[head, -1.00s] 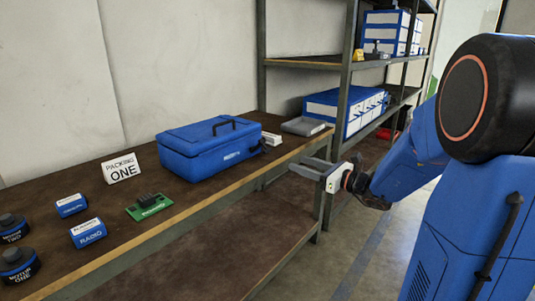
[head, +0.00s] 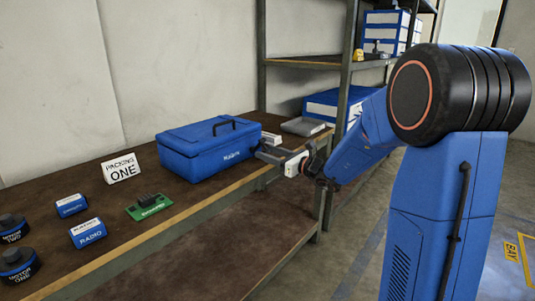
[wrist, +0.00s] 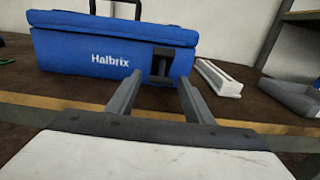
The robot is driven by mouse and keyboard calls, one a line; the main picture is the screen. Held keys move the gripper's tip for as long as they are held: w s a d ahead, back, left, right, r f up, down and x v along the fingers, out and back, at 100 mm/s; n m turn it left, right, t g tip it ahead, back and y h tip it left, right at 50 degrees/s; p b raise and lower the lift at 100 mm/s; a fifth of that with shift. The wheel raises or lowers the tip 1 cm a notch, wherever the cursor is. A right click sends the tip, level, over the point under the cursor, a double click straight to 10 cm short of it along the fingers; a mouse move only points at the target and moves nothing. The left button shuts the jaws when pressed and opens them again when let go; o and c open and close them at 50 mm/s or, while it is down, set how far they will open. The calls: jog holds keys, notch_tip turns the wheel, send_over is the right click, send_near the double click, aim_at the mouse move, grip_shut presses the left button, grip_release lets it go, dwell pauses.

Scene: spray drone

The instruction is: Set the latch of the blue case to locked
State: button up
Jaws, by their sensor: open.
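The blue case (head: 205,152) stands closed on the brown shelf, its dark handle folded up on the lid. The wrist view shows its front face (wrist: 70,58) with the word Halbrix. The dark latch (wrist: 162,64) is on the right part of that face; its setting is hard to tell. My gripper (head: 262,150) is at the right front corner of the case in the head view. In the wrist view my gripper (wrist: 155,84) is open and empty, its two fingers pointing at the face just below and around the latch. I cannot tell whether they touch it.
A white block (wrist: 218,77) and a grey tray (head: 305,126) lie right of the case. Left are a PACKING ONE sign (head: 121,167), a green board (head: 148,206), radio boxes (head: 87,233) and motors (head: 17,266). The shelf edge (wrist: 40,101) runs below my fingers.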

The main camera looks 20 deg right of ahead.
aim_at(263, 139)
jog(key=shift+w+a, duration=0.25)
jog(key=shift+w, duration=0.15)
grip_shut()
jog(key=shift+r, duration=0.2)
jog(key=shift+w+a+r+g+h, duration=0.1)
jog(key=shift+w+r+g+h, duration=0.05)
jog(key=shift+r+g+h, duration=0.6)
jog(key=shift+w+a+r+g+h, duration=0.1)
jog(key=shift+r+g+h, duration=0.4)
jog(key=shift+g, duration=0.45)
jog(key=shift+w+a+r+g+h, duration=0.2)
jog(key=shift+w+r+g+h, duration=0.15)
jog(key=shift+r+g+h, duration=0.4)
jog(key=shift+w+a+r+g+h, duration=0.2)
jog(key=shift+w+r+g+h, duration=0.15)
jog(key=shift+g, duration=0.6)
jog(key=shift+r, duration=0.1)
grip_release()
